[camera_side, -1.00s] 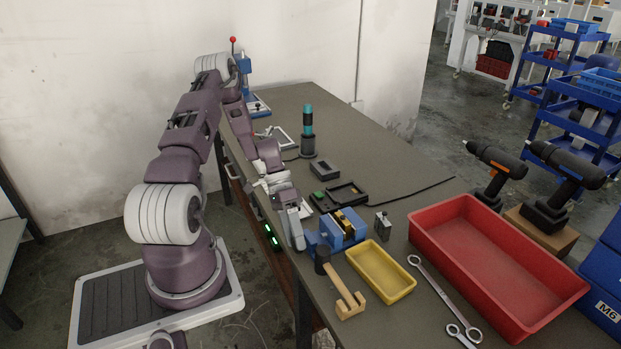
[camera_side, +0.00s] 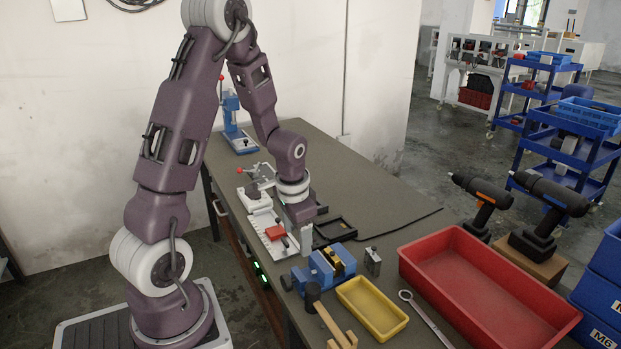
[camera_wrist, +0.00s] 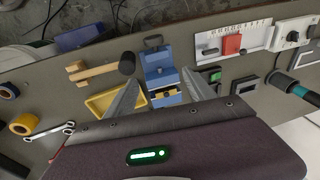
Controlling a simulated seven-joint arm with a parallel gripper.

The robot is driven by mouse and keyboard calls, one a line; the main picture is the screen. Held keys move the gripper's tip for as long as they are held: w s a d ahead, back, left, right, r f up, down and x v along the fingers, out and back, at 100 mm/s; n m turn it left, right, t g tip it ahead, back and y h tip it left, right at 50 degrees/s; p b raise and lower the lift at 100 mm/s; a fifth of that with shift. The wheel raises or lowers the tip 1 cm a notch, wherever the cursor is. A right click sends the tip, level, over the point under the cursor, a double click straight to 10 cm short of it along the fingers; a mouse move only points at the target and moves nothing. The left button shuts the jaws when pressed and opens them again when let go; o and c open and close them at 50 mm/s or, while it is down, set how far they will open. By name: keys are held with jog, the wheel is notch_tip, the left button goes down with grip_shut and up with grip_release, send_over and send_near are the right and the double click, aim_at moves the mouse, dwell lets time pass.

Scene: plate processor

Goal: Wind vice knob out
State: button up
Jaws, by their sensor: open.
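The blue vice (camera_side: 322,268) stands near the bench's front edge in the side view, with brass-coloured parts between its jaws. Its dark knob (camera_side: 286,282) is at the end facing the bench edge. In the wrist view the vice (camera_wrist: 162,82) is upper centre, and the dark knob (camera_wrist: 153,42) is at its top end. My gripper (camera_wrist: 160,77) is open, its two fingers spread on either side of the vice in this view. In the side view my gripper (camera_side: 306,238) hangs above the bench just behind the vice, apart from the knob. The fingertips are partly hidden there.
A yellow tray (camera_side: 372,308), a hammer (camera_side: 328,318) and a small metal block (camera_side: 372,262) are close to the vice. A red tray (camera_side: 490,300) lies to the right. A white rack with a red block (camera_side: 274,232) is to the left.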

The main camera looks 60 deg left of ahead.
notch_tip(320, 180, up, 15)
jog(key=w+d+n+t+y, duration=0.1)
jog(key=d+n+t+y, duration=0.1)
jog(key=t, duration=0.3)
jog(key=shift+w+d+r+y, duration=0.2)
jog(key=shift+w+d+y, duration=0.2)
jog(key=shift+d, duration=0.05)
jog(key=n+g+h, duration=0.4)
jog(key=n+g, duration=0.2)
jog(key=n, duration=2.7)
send_over(286, 277)
jog(key=f, duration=2.2)
jog(key=shift+d+f, duration=0.25)
jog(key=shift+d, duration=0.05)
jog(key=shift+n, duration=0.4)
jog(key=f, duration=0.7)
jog(key=shift+a, duration=0.3)
